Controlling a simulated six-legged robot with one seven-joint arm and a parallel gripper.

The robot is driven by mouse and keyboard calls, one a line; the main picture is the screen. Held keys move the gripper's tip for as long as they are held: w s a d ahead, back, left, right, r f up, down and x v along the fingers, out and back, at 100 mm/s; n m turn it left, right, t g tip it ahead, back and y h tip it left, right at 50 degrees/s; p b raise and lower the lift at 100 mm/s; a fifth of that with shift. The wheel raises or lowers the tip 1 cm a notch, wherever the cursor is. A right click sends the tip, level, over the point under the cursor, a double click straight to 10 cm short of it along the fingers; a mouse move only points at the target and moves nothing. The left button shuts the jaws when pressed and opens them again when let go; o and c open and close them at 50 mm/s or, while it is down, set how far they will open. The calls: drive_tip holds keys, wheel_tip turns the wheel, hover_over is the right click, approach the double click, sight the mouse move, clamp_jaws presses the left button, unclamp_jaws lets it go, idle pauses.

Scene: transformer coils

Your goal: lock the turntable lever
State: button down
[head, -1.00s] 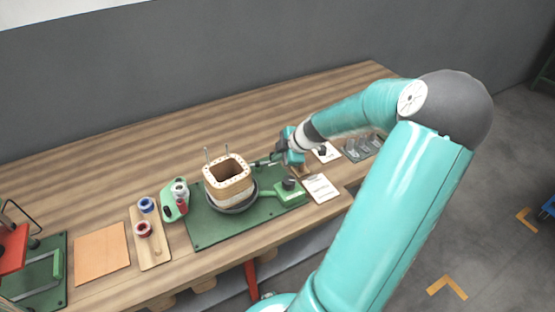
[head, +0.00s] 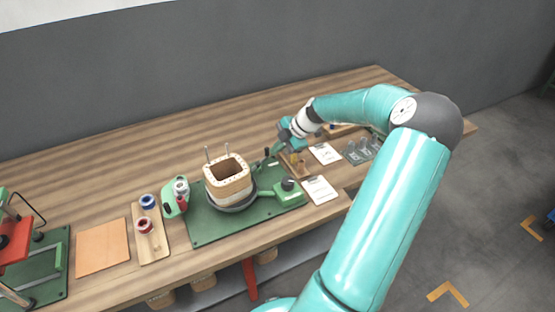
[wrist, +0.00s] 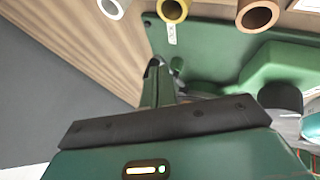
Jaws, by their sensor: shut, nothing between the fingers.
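My gripper (head: 274,151) is at the back right of the turntable in the head view, angled down. Its fingers (wrist: 156,78) are shut with nothing held. The lever's foot is hidden behind my gripper body in the wrist view.
A green box with a black knob (head: 288,184) sits right of the turntable. White cards (head: 320,189) and a rack of tubes (wrist: 173,10) lie nearby. Wire spools on a wooden tray (head: 151,249) and a green tool (head: 174,201) stand left. The back of the bench is clear.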

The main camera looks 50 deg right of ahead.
drive_tip(key=shift+w+d, duration=0.1)
drive_tip(key=shift+w, duration=0.35)
drive_tip(key=shift+w+r, duration=0.15)
drive_tip(key=shift+w, duration=0.1)
idle(0.3)
